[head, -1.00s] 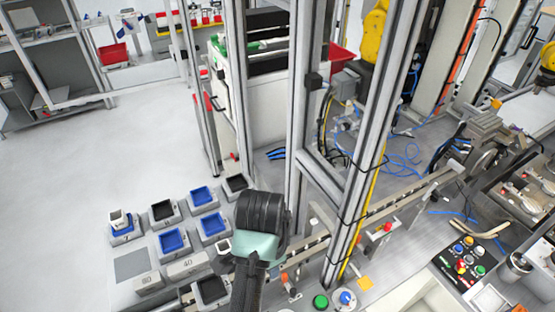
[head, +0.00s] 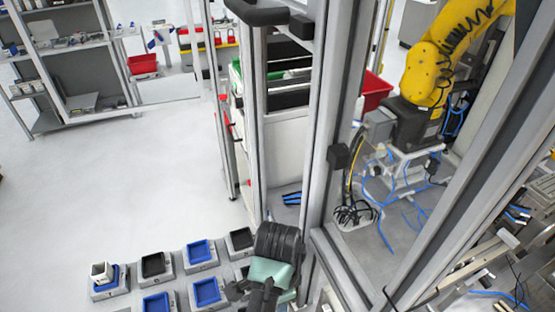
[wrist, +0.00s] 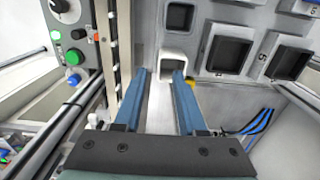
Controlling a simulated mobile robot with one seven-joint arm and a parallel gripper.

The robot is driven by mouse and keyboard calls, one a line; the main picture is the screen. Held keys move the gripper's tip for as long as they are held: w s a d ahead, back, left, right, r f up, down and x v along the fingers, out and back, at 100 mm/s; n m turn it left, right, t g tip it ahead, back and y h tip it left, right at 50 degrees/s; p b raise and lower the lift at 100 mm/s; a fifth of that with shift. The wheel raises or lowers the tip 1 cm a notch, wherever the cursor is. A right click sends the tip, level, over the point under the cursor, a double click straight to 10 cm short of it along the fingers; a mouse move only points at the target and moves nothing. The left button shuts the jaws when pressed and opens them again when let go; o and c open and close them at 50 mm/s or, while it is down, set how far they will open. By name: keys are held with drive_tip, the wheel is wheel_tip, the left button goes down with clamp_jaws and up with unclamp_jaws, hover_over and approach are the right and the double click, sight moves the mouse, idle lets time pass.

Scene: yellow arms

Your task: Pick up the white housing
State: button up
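A white square housing (wrist: 175,54) with a dark opening shows in the wrist view, just beyond my fingertips. My gripper (wrist: 160,76) is open, with its two blue fingers apart and nothing held between them. The right fingertip overlaps the housing's near edge in the picture; I cannot tell whether they touch. In the head view, a similar white box (head: 101,271) sits on a blue-lined tray at the lower left. My dark wrist (head: 278,245) shows at the bottom centre there, and my fingers are hidden.
Several trays stand around, including a blue one (head: 201,251) and a black one (head: 153,265). A metal frame post (head: 335,150) rises right beside my wrist. A button panel (wrist: 75,55) is left in the wrist view. A yellow robot arm (head: 435,60) stands behind the frame. Open floor lies left.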

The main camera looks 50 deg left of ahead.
drive_tip(key=shift+w+d+f+p, duration=0.1)
drive_tip(key=shift+f+p, duration=0.4)
drive_tip(key=shift+f, duration=1.05)
drive_tip(key=shift+w+d+f+p, duration=0.1)
drive_tip(key=shift+f+p, duration=0.4)
drive_tip(key=shift+f, duration=1.05)
drive_tip(key=shift+c, duration=0.2)
clamp_jaws()
